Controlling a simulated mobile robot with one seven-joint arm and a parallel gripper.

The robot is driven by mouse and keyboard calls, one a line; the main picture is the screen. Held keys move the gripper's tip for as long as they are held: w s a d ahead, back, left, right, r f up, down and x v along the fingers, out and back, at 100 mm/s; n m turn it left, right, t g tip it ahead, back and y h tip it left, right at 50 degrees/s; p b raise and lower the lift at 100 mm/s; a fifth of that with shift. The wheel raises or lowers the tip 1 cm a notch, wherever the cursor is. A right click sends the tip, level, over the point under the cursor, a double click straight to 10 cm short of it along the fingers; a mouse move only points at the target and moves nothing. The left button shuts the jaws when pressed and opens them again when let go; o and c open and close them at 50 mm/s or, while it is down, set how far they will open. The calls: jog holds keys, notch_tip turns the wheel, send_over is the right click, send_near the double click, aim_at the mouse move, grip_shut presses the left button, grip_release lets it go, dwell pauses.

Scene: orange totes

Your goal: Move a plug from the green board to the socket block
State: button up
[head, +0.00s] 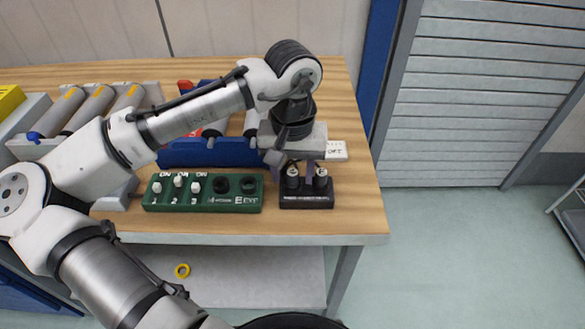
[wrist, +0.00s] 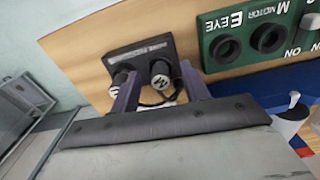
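The green board (head: 204,205) lies near the table's front edge, with white-topped switches marked ON at its left and two empty round black sockets at its right. Those sockets, marked EYE and MOTOR, also show on the board in the wrist view (wrist: 235,72). The black socket block (head: 306,201) sits right of the board, with two plugs upright in it: a left plug (head: 292,177) and a right plug (head: 320,178). My gripper (wrist: 158,90) is over the block, its purple fingers spread on either side of the left plug. Gaps show beside that plug.
A blue bin (head: 210,153) stands behind the board. A small white card (head: 336,151) lies behind the block, to the right. Grey cylinders (head: 97,104) lie in a rack at the left. Bare wood (head: 357,190) is right of the block, up to the table's edge.

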notch_tip(320, 180, up, 14)
dwell(0.6)
jog(key=shift+f, duration=0.15)
